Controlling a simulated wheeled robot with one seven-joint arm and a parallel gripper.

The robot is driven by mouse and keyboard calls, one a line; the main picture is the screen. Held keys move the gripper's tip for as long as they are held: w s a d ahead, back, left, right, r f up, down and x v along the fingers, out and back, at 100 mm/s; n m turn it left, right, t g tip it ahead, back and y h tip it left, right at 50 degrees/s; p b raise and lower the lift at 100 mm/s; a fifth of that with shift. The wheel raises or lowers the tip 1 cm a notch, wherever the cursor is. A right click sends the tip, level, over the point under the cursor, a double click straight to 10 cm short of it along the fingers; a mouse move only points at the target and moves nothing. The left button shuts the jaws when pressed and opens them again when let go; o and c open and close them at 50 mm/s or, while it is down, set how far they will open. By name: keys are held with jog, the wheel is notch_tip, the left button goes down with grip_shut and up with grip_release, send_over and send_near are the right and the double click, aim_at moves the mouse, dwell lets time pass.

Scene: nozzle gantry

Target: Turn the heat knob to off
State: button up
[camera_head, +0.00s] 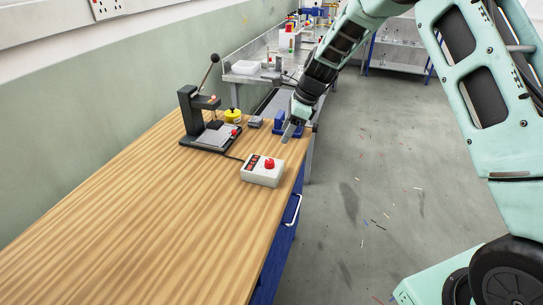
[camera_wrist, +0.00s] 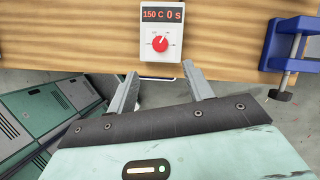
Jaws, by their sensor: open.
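The heat knob is a red dial (camera_wrist: 160,44) on the face of a white control box (camera_wrist: 148,54) at the bench edge. The box's red display (camera_wrist: 162,15) reads 150 C and 0 s. White marks ring the knob; its exact setting is too small to tell. In the head view the same box (camera_head: 261,179) and red knob (camera_head: 269,163) sit near the bench's right edge. My gripper (camera_wrist: 161,68) is open and empty, its fingertips just short of the knob in the wrist view, not visibly touching it. In the head view my gripper (camera_head: 290,132) is beyond the box.
A blue clamp (camera_wrist: 290,45) is fixed to the bench edge right of the box in the wrist view. A black lever press (camera_head: 190,112) and a yellow pot (camera_head: 233,115) stand beyond the box. The near wooden bench top (camera_head: 130,215) is clear.

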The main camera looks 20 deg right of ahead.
aim_at(269, 161)
jog(key=p+x, duration=0.2)
jog(key=x, duration=1)
jog(key=shift+a+p, duration=0.1)
jog(key=shift+p, duration=0.25)
jog(key=c, duration=1)
